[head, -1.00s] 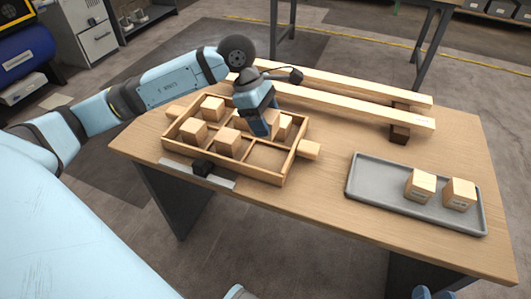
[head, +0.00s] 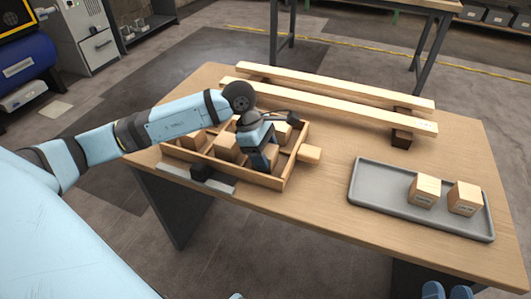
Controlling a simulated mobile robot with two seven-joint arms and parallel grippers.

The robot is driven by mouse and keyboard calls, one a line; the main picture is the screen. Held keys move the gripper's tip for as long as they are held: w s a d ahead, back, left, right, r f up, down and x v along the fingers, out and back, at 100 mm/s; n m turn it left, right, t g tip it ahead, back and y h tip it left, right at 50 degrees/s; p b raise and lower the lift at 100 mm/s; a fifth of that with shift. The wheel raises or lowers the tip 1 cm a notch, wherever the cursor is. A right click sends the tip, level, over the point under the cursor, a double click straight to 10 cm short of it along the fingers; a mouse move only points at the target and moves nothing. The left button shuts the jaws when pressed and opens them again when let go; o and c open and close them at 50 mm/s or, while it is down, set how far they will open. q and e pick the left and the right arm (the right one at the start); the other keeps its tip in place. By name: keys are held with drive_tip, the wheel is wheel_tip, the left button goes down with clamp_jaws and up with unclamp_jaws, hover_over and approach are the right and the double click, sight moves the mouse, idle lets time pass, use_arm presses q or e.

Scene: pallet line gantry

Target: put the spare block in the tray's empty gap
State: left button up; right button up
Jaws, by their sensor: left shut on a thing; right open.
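The divided wooden tray (head: 288,174) stands on the left of the table with pale wooden blocks (head: 226,146) in several compartments. My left gripper (head: 264,163) is low over its front right compartment, shut on a block (head: 272,151) that I take for the spare block. The fingers hide most of that block, so I cannot tell whether it touches the compartment floor. The arm covers part of the tray's back. My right gripper (head: 446,291) shows only as blue tips at the bottom edge, open and away from the tray.
A grey tray (head: 378,198) at the right holds two labelled wooden blocks (head: 425,190). Two long wooden beams (head: 330,103) lie along the table's back on dark supports.

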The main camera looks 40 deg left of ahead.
use_arm(q)
drive_tip(key=shift+f, duration=0.15)
drive_tip(key=o, duration=0.9)
drive_tip(key=shift+o, duration=0.2)
